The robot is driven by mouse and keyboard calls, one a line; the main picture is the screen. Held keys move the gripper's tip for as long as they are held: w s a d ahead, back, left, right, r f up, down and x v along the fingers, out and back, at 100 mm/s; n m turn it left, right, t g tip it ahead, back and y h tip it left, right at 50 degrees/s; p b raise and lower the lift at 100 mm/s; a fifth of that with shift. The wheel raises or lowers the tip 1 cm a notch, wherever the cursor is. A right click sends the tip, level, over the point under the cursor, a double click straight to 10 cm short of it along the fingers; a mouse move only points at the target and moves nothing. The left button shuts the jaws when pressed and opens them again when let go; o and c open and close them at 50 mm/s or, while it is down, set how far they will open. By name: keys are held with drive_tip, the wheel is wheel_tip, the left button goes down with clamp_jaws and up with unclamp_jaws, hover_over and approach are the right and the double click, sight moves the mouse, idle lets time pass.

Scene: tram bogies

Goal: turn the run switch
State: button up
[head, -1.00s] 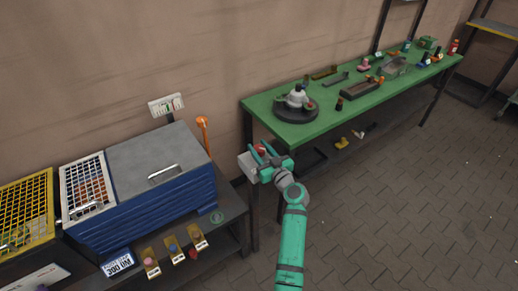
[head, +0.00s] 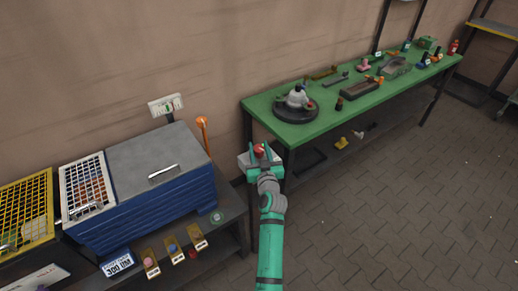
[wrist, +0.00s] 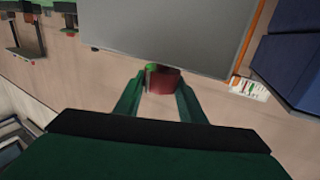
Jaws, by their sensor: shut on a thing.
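The run switch appears to be the red knob (head: 259,151) on a grey box (head: 245,161) between the blue cabinet and the green table. In the wrist view the red knob (wrist: 164,80), with a small green part at its left, sits at the edge of the large grey box face (wrist: 170,35). My gripper (head: 260,149) is shut on the knob. In the wrist view its two green fingers (wrist: 160,88) stand on either side of the knob. The knob's exact turn angle is hard to tell.
A blue cabinet (head: 150,205) with a grey lid stands left of my arm, with an orange handle (head: 202,122) behind it. The green worktable (head: 320,122) with several parts is at the right.

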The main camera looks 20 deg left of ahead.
drive_tip(key=shift+a+r+m+t+h, duration=0.1)
drive_tip(key=shift+m+t+h, duration=0.7)
drive_tip(key=shift+m+h, duration=0.9)
drive_tip(key=shift+a+h, duration=0.25)
drive_tip(key=shift+h, duration=0.55)
drive_tip(key=shift+d+m+h, duration=0.1)
drive_tip(key=shift+m+h, duration=0.2)
drive_tip(key=shift+h, duration=0.1)
drive_tip(key=shift+d+m+t+h, duration=0.1)
drive_tip(key=shift+m+t+h, duration=0.2)
drive_tip(key=shift+m+h, duration=1.4)
drive_tip(key=shift+h, duration=1)
drive_tip(key=shift+d+m+g+h, duration=0.1)
drive_tip(key=shift+m+g+h, duration=0.6)
drive_tip(key=shift+m+h, duration=0.75)
drive_tip(key=shift+m+g+h, duration=0.7)
drive_tip(key=shift+m+h, duration=0.15)
drive_tip(key=shift+h, duration=1.1)
drive_tip(key=shift+f, duration=0.2)
drive_tip(key=shift+d, duration=0.1)
